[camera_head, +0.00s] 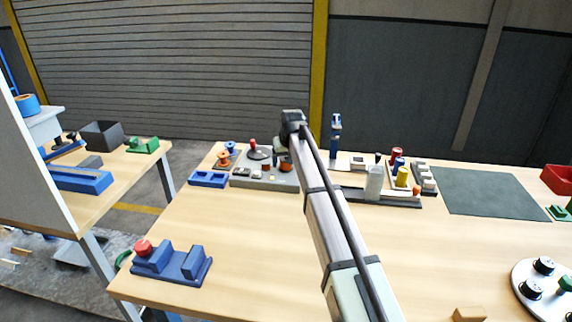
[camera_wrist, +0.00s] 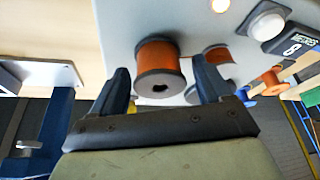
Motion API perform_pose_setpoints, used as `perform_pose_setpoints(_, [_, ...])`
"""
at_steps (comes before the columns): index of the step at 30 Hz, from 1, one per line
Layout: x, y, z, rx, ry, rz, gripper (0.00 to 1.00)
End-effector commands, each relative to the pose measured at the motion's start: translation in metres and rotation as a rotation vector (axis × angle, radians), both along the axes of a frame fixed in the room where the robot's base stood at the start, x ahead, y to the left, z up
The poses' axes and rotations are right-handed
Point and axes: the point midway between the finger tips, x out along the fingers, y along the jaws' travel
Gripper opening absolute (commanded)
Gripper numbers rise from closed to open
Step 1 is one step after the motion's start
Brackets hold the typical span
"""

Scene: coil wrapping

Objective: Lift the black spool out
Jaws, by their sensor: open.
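In the wrist view, a spool with dark, near-black flanges and copper-coloured winding (camera_wrist: 158,68) shows between the fingers of my gripper (camera_wrist: 163,78). The gripper is open, with one blue finger on each side of the spool; I cannot tell whether either finger touches it. A second copper-wound spool (camera_wrist: 217,54) stands to the right, partly hidden by the right finger. In the head view, a copper spool (camera_head: 285,164) shows on the grey station plate (camera_head: 262,181), just below my gripper, whose fingers are hard to make out there.
Orange and blue spools (camera_head: 226,156) are to the left, beside a blue tray (camera_head: 208,179). A blue post (camera_head: 335,135) and a pale cylinder (camera_head: 374,183) stand right.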

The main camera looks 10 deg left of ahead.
Motion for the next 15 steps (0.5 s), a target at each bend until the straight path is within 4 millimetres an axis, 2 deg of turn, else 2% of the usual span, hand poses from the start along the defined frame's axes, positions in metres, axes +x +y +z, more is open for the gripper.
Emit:
perform_pose_setpoints(2, [-0.0001,0.0000,0.0003,0.000,0.000,0.000,0.77])
perform_pose_setpoints(15, [-0.0002,-0.0001,0.0005,0.000,0.000,0.000,0.35])
